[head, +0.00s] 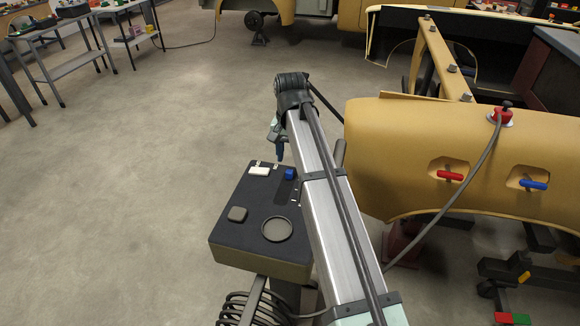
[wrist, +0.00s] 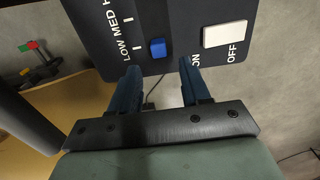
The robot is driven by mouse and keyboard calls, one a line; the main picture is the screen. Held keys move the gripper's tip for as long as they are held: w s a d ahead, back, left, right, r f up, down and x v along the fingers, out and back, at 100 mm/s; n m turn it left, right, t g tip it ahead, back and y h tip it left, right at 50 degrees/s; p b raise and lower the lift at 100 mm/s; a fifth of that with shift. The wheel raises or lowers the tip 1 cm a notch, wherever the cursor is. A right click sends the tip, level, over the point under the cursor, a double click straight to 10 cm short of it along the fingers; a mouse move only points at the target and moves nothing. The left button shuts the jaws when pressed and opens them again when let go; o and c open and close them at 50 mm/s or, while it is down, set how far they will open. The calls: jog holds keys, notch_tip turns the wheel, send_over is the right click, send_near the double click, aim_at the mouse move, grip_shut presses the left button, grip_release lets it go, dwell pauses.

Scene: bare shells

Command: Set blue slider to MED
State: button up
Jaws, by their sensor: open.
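The blue slider (head: 290,174) sits on the dark top of the control box (head: 238,232). In the wrist view the blue slider (wrist: 157,47) lines up with the tick beside the LOW label (wrist: 127,50). The MED label (wrist: 124,20) and its tick are farther up the panel, and the HIGH end is cut off. My gripper (wrist: 160,72) is open, its two blue fingers apart and empty. The slider lies just beyond the fingertips, sideways between them, with no visible contact. In the head view my gripper (head: 279,152) hangs over the box's far edge.
A white ON/OFF rocker switch (wrist: 225,34) is beside the slider; it also shows in the head view (head: 259,170). A yellow shell (head: 400,150) with red and blue handles stands right. Open floor lies left.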

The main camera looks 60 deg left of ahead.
aim_at(289, 174)
jog(key=shift+f, duration=2.4)
grip_shut()
